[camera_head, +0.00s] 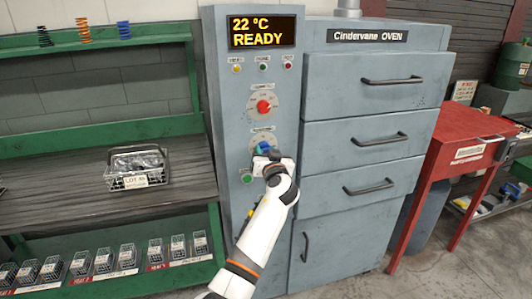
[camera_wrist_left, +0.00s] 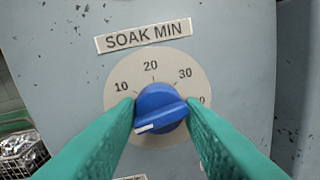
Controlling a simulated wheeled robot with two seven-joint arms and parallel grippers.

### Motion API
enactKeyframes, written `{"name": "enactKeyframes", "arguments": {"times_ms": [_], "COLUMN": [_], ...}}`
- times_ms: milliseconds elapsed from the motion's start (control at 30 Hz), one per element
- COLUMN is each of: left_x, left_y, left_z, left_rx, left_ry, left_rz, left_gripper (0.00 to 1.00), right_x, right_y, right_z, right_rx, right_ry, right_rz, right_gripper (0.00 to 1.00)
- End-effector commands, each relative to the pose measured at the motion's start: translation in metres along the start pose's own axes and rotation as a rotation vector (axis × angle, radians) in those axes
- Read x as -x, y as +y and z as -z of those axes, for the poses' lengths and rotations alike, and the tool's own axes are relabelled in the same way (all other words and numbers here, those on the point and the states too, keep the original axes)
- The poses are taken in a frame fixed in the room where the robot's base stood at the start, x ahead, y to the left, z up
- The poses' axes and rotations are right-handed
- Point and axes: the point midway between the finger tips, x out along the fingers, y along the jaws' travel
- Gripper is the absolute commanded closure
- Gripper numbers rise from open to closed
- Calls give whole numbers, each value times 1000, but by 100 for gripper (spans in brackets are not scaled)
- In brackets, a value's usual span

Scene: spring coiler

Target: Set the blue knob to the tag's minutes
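The blue knob (camera_wrist_left: 165,103) sits on a round pale dial (camera_wrist_left: 150,71) under a "SOAK MIN" label, marked 10, 20, 30 and a partly covered number at right. Its white pointer line is at the lower left, below the 10. My left gripper (camera_wrist_left: 161,106) has its teal fingers on both sides of the knob, seemingly touching its edges. In the head view my left gripper (camera_head: 269,162) is at the oven panel and the blue knob (camera_head: 264,147) shows just above it. No tag with readable minutes shows. My right gripper is out of view.
A red knob (camera_head: 264,106) is above on the panel, a green button (camera_head: 247,179) below. The display (camera_head: 262,32) reads "22 °C READY". A wire basket (camera_head: 117,180) labelled LOT stands on the left bench. A red table (camera_head: 436,131) is at right.

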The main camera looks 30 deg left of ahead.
Motion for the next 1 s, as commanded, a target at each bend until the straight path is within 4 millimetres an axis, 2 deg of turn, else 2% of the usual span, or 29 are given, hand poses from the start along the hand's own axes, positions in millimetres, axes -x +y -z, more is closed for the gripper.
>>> {"name": "enactKeyframes", "arguments": {"times_ms": [33, 100, 133, 567, 1000], "left_x": [0, 0, 0, 0, 0], "left_y": [0, 0, 0, 1, 1], "left_z": [0, 0, 0, 0, -2], "left_rx": [0, -1, -1, -101, -481], "left_ry": [1, 1, 1, 8, 34], "left_rz": [-1, -1, -1, 0, 5], "left_gripper": [75, 86, 88, 88, 88], "right_x": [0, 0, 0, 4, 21], "right_y": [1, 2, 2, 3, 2], "right_z": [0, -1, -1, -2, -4], "right_rx": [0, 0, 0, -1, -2], "right_ry": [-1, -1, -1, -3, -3], "right_rz": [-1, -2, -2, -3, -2], "right_gripper": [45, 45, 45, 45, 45]}}
